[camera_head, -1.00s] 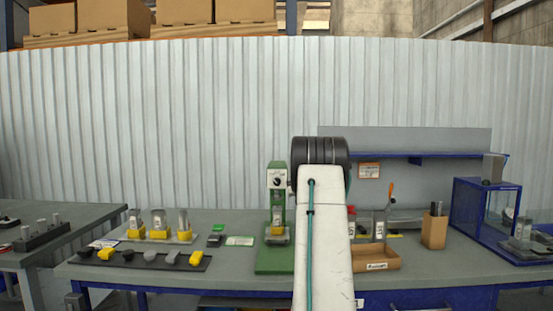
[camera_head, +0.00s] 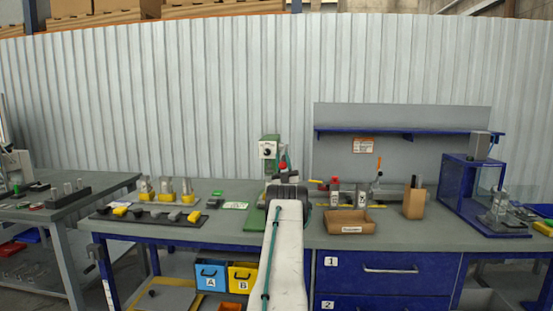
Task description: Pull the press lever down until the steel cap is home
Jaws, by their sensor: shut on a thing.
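The green arbor press (camera_head: 268,150) stands on the bench at the middle, its white front panel and black knob showing. A red knob (camera_head: 283,166), seemingly the end of the press lever, shows just right of the press head. My gripper (camera_head: 284,174) is mostly hidden behind my dark wrist, at that red knob, and is shut on the lever. The lower press and the steel cap in it are hidden behind my arm, so how far the cap is seated cannot be seen. Part of the green base (camera_head: 255,220) shows left of my wrist.
Left of the press are a plate of yellow-based parts (camera_head: 166,196) and a dark strip of grey and yellow pieces (camera_head: 148,217). To the right are a cardboard tray (camera_head: 349,229), a cardboard holder (camera_head: 414,204) and a blue frame (camera_head: 470,190). Drawers (camera_head: 372,269) lie below.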

